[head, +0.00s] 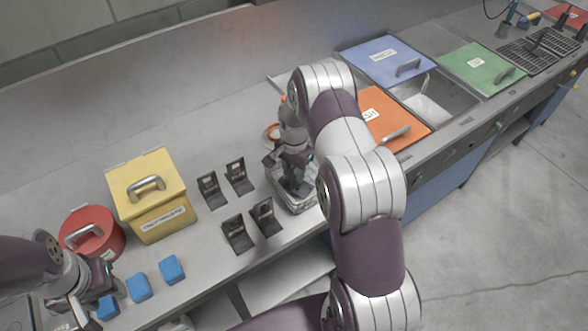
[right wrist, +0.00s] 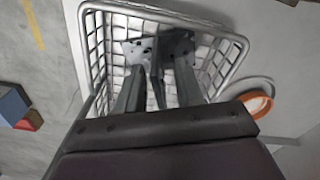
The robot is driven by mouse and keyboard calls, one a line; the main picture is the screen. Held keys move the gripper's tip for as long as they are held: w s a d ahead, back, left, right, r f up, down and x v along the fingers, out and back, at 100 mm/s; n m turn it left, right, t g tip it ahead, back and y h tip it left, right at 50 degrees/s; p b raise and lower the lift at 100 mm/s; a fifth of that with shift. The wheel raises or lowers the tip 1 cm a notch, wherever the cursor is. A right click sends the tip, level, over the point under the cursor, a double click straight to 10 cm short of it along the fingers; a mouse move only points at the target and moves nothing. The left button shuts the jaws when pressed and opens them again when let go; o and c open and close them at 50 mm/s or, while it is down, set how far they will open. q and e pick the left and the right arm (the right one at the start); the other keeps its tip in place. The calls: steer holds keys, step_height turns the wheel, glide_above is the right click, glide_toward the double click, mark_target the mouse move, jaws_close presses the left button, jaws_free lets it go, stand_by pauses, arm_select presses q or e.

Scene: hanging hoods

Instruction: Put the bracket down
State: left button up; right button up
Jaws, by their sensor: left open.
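A dark bracket (right wrist: 157,62) is inside the wire basket (right wrist: 236,48), between the fingers of my right gripper (right wrist: 158,78). The fingers stand apart on either side of it; whether they press on it is unclear. In the head view my right gripper (head: 293,186) points down into the basket (head: 298,207), and the bracket there is hard to separate from the fingers. Several black L-shaped brackets (head: 238,234) stand on the counter left of the basket. My left gripper (head: 92,290) is open at the lower left, beside the blue blocks, away from the brackets.
A yellow lidded box (head: 150,200), a red round container (head: 92,236) and blue blocks (head: 172,269) stand on the left of the counter. An orange-rimmed round item (head: 271,132) lies behind the basket. Orange (head: 385,125), blue (head: 385,58) and green (head: 480,66) lids lie to the right.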

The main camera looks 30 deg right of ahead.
step_height(320, 180, up, 13)
steer(key=b, duration=0.3)
steer(key=s+a+n, duration=0.6)
steer(key=s, duration=0.3)
steer(key=s+a+r+n+t, duration=0.1)
steer(key=s+a+n, duration=0.5)
steer(key=s, duration=0.4)
steer(key=shift+s+r+n, duration=0.2)
steer(key=shift+s+n, duration=0.1)
steer(key=shift+n, duration=0.1)
steer(key=shift+s+a, duration=0.1)
steer(key=shift+s, duration=0.1)
